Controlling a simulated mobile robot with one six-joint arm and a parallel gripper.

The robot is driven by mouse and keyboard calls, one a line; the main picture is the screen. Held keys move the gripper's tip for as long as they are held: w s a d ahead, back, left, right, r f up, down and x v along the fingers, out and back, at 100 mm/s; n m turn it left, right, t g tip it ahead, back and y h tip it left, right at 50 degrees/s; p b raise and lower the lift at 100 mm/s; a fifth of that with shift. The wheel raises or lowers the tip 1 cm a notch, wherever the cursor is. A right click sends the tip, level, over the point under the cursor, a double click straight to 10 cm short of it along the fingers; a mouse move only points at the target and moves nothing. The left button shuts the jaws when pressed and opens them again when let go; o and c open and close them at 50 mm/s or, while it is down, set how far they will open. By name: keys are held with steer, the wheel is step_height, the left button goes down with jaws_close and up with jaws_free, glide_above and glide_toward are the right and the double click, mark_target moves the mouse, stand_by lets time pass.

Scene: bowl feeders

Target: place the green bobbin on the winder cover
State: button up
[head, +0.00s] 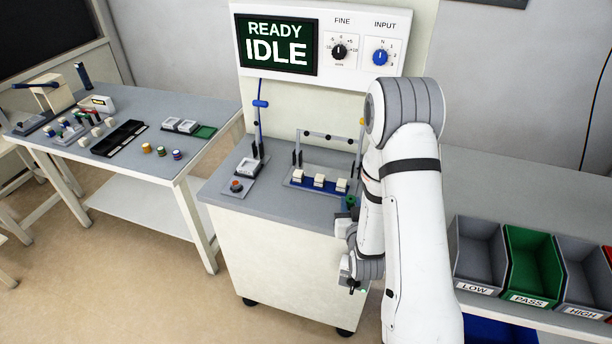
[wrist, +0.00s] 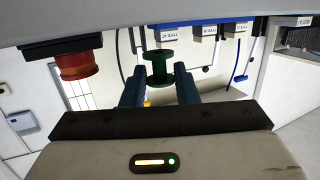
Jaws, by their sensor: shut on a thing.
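The green bobbin (wrist: 159,68) is a dark green spool that stands upright between my two dark fingers in the wrist view. My gripper (wrist: 158,77) is shut on it. In the head view a small green piece, probably this bobbin (head: 351,201), shows at the front right of the machine bench, beside my arm. My arm hides much of the gripper there. I cannot tell for sure which part is the winder cover; my arm covers the right side of the bench.
The bench (head: 270,200) carries a blue rack (head: 308,184) with pale blocks and a red button (head: 236,186). A display panel (head: 276,43) reads READY IDLE. Coloured bobbins (head: 161,151) and a black tray (head: 118,138) lie on the left table. Bins, including a green one (head: 529,260), stand right.

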mark_target(316, 205)
steer(key=shift+w, duration=0.25)
steer(key=w+a+y+b, duration=0.1)
steer(key=w+a+r+n+y+b, duration=0.1)
steer(key=b, duration=0.1)
steer(key=w+a+r+n+y+b, duration=0.1)
steer(key=a, duration=0.1)
steer(key=shift+w+a, duration=0.1)
steer(key=w+a+r+n+g+y+b, duration=0.2)
steer(key=a+r+n+y+b, duration=0.1)
steer(key=a+r+y+b, duration=0.15)
steer(key=shift+h, duration=0.25)
steer(key=f, duration=0.9)
steer(key=shift+s+a+f+b, duration=0.1)
steer(key=shift+a+f+b, duration=0.05)
steer(key=shift+a+b, duration=0.2)
steer(key=shift+f, duration=0.15)
steer(key=o, duration=1)
steer(key=shift+o, duration=0.2)
